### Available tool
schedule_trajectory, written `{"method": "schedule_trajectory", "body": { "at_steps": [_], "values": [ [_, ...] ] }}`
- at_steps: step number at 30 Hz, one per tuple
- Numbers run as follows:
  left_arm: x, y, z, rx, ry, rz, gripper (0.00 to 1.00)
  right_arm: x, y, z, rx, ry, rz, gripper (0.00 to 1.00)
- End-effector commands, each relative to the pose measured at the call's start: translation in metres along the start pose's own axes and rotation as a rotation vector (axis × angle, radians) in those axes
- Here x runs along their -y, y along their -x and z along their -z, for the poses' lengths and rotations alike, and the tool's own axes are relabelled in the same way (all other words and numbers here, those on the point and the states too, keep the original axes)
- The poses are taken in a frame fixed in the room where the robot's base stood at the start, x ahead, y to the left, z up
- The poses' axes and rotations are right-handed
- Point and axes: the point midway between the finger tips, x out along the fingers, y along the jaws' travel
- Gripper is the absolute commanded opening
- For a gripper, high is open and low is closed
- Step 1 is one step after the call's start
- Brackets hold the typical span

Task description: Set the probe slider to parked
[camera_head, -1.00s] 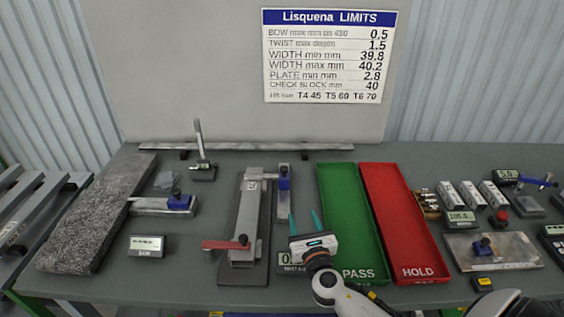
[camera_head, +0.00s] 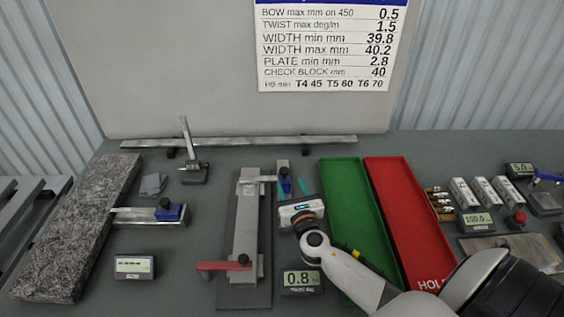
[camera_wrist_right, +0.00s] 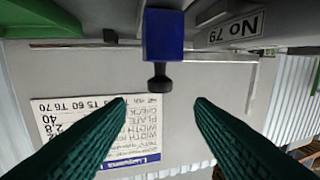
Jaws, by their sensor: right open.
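A blue slider block with a black knob (camera_head: 283,174) sits on a short grey rail (camera_head: 283,163) beside the long clamp fixture (camera_head: 247,220). The same blue block (camera_wrist_right: 163,35) and its knob show close up in the right wrist view. My right gripper (camera_head: 292,185) is open, with its green fingers pointing towards the blue block and partly covering it. In the wrist view the knob lies between the lines of the two fingers (camera_wrist_right: 160,100), beyond the tips, and I see no contact. My left gripper is not in view.
A readout (camera_head: 301,281) showing 0.8 stands in front of the fixture. The green tray (camera_head: 345,190) and red tray (camera_head: 395,195) lie right of my gripper. A red lever (camera_head: 224,265) juts from the fixture.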

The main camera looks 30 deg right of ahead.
Motion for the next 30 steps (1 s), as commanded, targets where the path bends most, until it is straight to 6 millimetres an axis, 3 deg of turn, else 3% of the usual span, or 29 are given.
{"method": "schedule_trajectory", "body": {
  "at_steps": [6, 12, 17, 26, 30],
  "values": [
    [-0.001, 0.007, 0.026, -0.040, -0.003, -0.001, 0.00, 0.000, -0.048, 0.002, -0.002, 0.000, -0.003, 0.48],
    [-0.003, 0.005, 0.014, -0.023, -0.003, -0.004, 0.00, 0.000, -0.079, 0.001, -0.002, 0.001, -0.002, 0.48],
    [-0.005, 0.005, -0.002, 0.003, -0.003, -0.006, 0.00, 0.000, -0.090, 0.001, -0.001, 0.000, -0.001, 0.48],
    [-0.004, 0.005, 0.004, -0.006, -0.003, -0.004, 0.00, 0.000, -0.093, 0.000, 0.000, 0.001, -0.001, 0.48],
    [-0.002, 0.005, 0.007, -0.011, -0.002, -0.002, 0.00, 0.000, -0.092, 0.000, 0.000, 0.001, -0.001, 0.29]
  ]
}}
